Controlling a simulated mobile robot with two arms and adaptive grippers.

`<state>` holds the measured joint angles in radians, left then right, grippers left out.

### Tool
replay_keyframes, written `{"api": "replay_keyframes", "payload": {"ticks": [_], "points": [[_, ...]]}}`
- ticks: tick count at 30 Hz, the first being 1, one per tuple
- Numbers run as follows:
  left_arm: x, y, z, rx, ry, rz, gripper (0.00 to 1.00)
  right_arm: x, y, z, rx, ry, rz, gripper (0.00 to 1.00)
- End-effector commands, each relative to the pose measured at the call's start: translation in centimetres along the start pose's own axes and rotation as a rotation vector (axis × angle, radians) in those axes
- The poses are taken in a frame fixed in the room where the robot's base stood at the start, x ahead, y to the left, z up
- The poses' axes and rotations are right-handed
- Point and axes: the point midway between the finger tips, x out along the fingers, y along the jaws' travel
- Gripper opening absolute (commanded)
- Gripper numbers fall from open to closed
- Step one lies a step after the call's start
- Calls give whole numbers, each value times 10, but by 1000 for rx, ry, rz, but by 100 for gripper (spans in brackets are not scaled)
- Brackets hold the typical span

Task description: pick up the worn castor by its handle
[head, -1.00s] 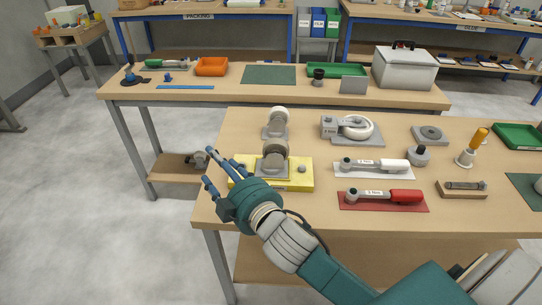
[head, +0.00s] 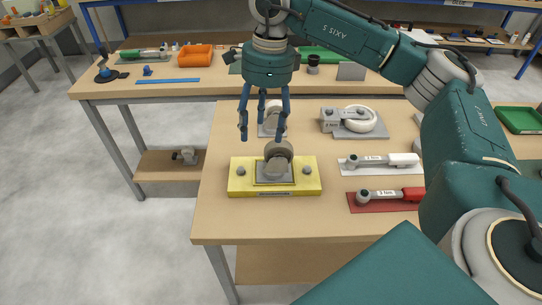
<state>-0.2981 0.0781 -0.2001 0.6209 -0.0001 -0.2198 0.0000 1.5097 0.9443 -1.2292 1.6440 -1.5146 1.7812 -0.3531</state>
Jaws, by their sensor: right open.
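A castor with a grey-brown wheel (head: 279,153) stands on a grey plate in the yellow fixture (head: 240,182), between two small grey knobs; it looks like the worn castor. I cannot make out a separate handle on it. My right gripper (head: 264,122) hangs fingers down, open and empty, just above and behind this castor in the picture. Its fingers partly cover a second, paler castor (head: 273,108) behind the fixture. I cannot tell whether they touch anything. My left gripper is not in view.
To the right lie a large white-wheeled castor (head: 361,119), a white-handled torque wrench (head: 380,160) and a red-handled one (head: 388,195). My right arm hides the bench further right. An orange bin (head: 195,56) stands on the back bench. The near left bench top is clear.

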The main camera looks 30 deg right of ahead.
Motion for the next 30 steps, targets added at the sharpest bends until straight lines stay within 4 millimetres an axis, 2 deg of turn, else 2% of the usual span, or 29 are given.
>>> {"api": "replay_keyframes", "payload": {"ticks": [1,3,6,12,20,27,30], "points": [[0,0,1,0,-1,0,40,-10,-8,-16,19,43,-20,57],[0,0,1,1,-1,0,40,-15,-13,-32,35,84,-33,57],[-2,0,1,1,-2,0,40,-7,-16,-41,45,108,-37,57],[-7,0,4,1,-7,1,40,24,-16,-43,43,107,-36,57],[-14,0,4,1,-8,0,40,44,-18,-45,43,105,-35,57],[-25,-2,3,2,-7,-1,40,80,-21,-48,42,104,-35,57],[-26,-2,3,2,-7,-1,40,86,-21,-48,42,102,-37,57]]}}
